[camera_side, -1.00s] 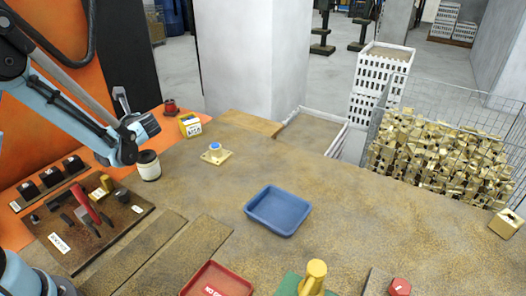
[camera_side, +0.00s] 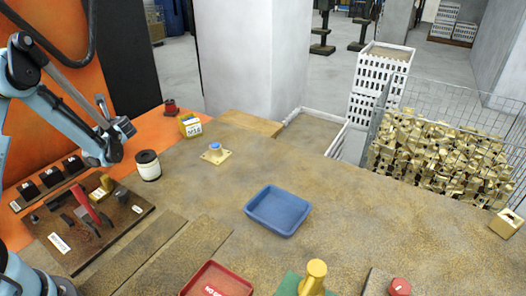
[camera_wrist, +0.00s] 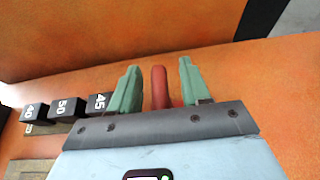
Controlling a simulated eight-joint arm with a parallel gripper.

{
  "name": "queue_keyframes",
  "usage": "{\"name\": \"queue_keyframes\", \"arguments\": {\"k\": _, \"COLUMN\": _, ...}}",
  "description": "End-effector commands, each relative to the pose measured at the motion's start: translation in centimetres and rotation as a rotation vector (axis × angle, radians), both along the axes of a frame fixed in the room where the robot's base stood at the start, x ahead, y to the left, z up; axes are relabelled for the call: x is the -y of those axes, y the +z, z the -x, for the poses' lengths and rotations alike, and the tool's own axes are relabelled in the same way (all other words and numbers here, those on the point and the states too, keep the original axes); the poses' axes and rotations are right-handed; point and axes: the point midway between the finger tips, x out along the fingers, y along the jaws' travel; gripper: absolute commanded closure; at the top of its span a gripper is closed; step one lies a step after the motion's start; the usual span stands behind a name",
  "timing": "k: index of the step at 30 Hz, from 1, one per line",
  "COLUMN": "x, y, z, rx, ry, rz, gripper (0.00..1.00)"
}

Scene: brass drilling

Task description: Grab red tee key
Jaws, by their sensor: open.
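The red tee key (camera_side: 85,204) shows in the side view as a slanted red bar on a dark tool board (camera_side: 117,224) at the left. In the wrist view, an upright red piece (camera_wrist: 160,88), seemingly the key, shows between the green fingers of my gripper (camera_wrist: 159,68). My gripper is open, with a visible gap on each side of the red piece. In the side view my wrist hangs above the far edge of the board, and the fingertips cannot be made out. The lower part of the red piece is hidden by my gripper body.
Black numbered blocks (camera_wrist: 65,108) stand to the left of my fingers. A brass part (camera_side: 104,184) and dark tools share the board. A white jar with a dark lid (camera_side: 148,166) stands close to the right of my wrist. A blue tray (camera_side: 278,210) sits mid-table with clear room around it.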

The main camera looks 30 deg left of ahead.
Motion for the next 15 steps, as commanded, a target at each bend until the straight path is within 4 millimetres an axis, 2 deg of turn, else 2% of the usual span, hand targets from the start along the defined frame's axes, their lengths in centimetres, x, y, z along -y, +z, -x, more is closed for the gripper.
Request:
{"name": "queue_keyframes", "arguments": {"k": 3, "x": 0.03, "y": 0.01, "z": -0.01, "rx": 0.0, "ry": 0.0, "rz": 0.0, "gripper": 0.53}}
{"name": "queue_keyframes", "arguments": {"k": 4, "x": 0.03, "y": 0.01, "z": -0.01, "rx": 0.0, "ry": 0.0, "rz": 0.0, "gripper": 0.56}}
{"name": "queue_keyframes", "arguments": {"k": 12, "x": 0.06, "y": 0.02, "z": -0.01, "rx": 0.0, "ry": 0.0, "rz": 0.0, "gripper": 0.98}}
{"name": "queue_keyframes", "arguments": {"k": 15, "x": 0.06, "y": 0.03, "z": -0.01, "rx": 0.0, "ry": 0.0, "rz": 0.0, "gripper": 1.0}}
